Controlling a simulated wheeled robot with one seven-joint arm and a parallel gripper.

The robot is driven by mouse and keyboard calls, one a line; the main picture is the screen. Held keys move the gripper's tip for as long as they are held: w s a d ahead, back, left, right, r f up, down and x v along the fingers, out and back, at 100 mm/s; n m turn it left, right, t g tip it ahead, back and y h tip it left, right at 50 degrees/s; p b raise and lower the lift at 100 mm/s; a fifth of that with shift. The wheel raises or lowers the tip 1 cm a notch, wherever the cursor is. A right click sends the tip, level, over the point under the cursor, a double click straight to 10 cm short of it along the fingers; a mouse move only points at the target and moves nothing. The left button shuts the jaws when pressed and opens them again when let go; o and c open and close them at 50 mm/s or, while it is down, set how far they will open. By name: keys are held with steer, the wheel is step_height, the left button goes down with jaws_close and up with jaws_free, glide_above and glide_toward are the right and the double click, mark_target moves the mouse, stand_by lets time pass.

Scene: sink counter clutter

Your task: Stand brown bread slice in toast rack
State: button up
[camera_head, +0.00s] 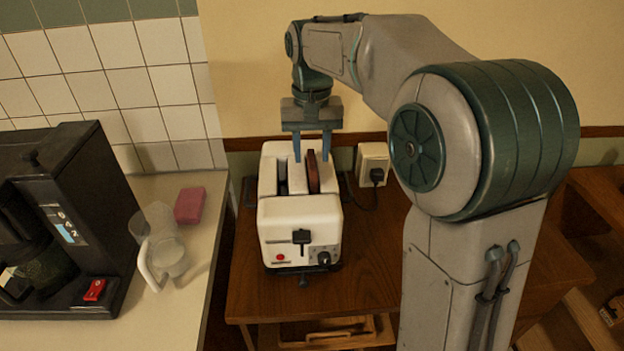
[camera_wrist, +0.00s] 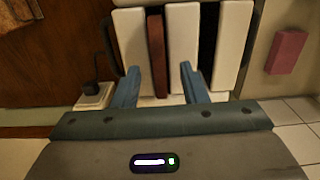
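A brown bread slice (camera_head: 313,172) stands upright in the right slot of a white two-slot toaster (camera_head: 300,228), its upper part sticking out. In the wrist view the slice (camera_wrist: 157,55) is a thin brown strip between white toaster walls (camera_wrist: 184,40). My gripper (camera_head: 312,156) is open above the toaster, pointing down. In the wrist view its two blue fingers (camera_wrist: 160,72) are spread to either side of the slice, with gaps on both sides. I cannot tell how far down the fingertips reach beside it. No toast rack can be made out in either view.
The toaster stands on a wooden table (camera_head: 370,265). A socket with a plugged cord (camera_head: 373,163) is at the wall behind. On the left counter are a black coffee machine (camera_head: 85,200), a clear jug (camera_head: 165,250) and a pinkish-red sponge (camera_head: 190,205). Wooden shelves (camera_head: 595,225) stand at right.

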steer(key=shift+d+f, duration=0.1)
steer(key=shift+f, duration=0.75)
jaws_close()
